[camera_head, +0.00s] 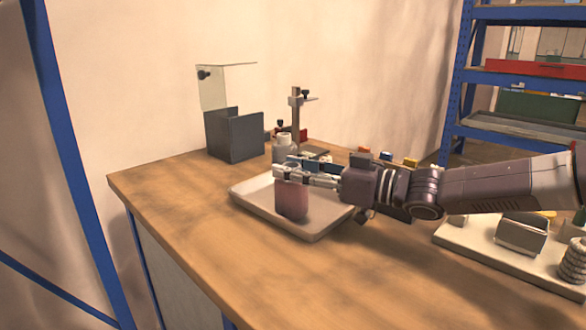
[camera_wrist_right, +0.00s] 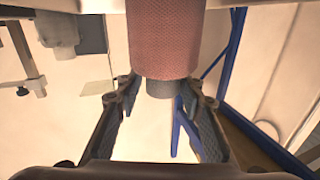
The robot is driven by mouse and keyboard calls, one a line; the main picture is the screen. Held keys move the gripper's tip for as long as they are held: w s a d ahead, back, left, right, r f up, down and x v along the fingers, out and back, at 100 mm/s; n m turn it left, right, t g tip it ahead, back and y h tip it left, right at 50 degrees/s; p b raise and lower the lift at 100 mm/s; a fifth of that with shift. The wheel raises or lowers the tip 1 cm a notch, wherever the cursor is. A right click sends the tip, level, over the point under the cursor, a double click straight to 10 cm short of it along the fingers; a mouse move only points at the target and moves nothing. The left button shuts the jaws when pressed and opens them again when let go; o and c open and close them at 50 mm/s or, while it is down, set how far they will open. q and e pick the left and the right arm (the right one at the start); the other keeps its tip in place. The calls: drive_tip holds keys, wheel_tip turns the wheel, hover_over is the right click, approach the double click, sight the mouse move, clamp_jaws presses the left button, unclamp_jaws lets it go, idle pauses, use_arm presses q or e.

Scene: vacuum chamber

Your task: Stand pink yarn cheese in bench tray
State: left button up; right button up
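The pink yarn cheese (camera_head: 291,199) is upright over the pale bench tray (camera_head: 322,229). I cannot tell whether its base touches the tray floor. My right gripper (camera_head: 284,172) reaches in from the right at its upper end. In the right wrist view the pink yarn (camera_wrist_right: 165,40) fills the top middle, and its grey core end (camera_wrist_right: 160,89) sticks out between the fingers. The core is clear of the fingers. My left gripper is not in view.
A white bottle (camera_head: 284,150) and a clamp stand (camera_head: 296,115) are close behind the tray. A grey open box (camera_head: 235,135) stands further back left. A white board with several parts (camera_head: 522,237) lies at right. The bench's front left is clear.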

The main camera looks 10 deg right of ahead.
drive_tip(key=shift+o, duration=0.8)
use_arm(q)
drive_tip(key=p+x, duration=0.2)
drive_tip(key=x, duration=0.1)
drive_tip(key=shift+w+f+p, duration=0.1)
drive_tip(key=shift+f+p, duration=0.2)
use_arm(e)
drive_tip(key=v, duration=1.2)
